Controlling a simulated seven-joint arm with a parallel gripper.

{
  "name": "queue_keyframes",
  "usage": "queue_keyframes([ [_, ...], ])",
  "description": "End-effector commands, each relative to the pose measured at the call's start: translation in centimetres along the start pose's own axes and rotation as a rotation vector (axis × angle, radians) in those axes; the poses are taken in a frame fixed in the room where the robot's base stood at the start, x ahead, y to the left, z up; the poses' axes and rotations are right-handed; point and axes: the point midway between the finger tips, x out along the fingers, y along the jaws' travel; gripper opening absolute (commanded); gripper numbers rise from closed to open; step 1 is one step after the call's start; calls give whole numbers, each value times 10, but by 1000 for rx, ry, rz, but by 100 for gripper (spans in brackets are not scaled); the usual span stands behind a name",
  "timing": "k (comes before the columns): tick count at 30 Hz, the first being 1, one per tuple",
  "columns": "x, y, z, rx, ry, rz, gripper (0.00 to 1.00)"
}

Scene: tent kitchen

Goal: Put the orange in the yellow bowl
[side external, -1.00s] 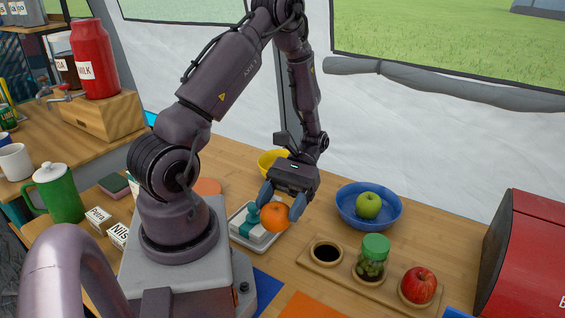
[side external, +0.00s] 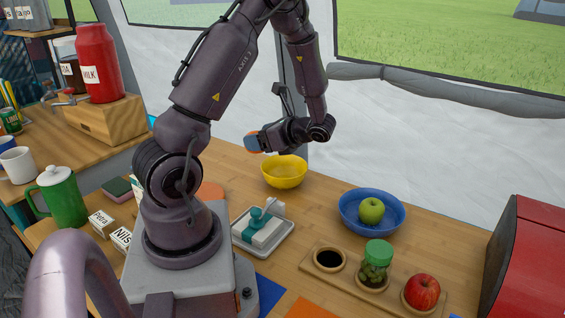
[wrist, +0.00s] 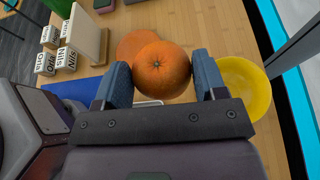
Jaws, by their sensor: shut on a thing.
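The orange (wrist: 162,70) is held between the two blue fingers of my gripper (wrist: 162,82) in the wrist view. In the side view my gripper (side external: 255,142) is turned sideways, up in the air above and left of the yellow bowl, and the orange is mostly hidden behind a finger. The yellow bowl (side external: 284,172) stands on the wooden table near the tent wall and looks empty. In the wrist view the yellow bowl (wrist: 244,88) is to the right of my gripper, partly covered by the right finger.
A blue bowl (side external: 345,212) with a green apple (side external: 371,210) stands right of the yellow bowl. A tray (side external: 240,242) with a teal-and-white item lies in front. The tent wall is close behind.

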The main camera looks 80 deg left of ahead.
Motion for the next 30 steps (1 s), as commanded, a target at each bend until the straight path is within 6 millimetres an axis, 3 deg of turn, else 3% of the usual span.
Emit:
queue_keyframes([
  [9,32,-74,-26,-2,1,4,40],
  [15,52,-104,-57,-1,0,4,40],
  [24,66,-124,-78,-1,1,4,40],
  [30,75,-123,-102,0,0,3,40],
])
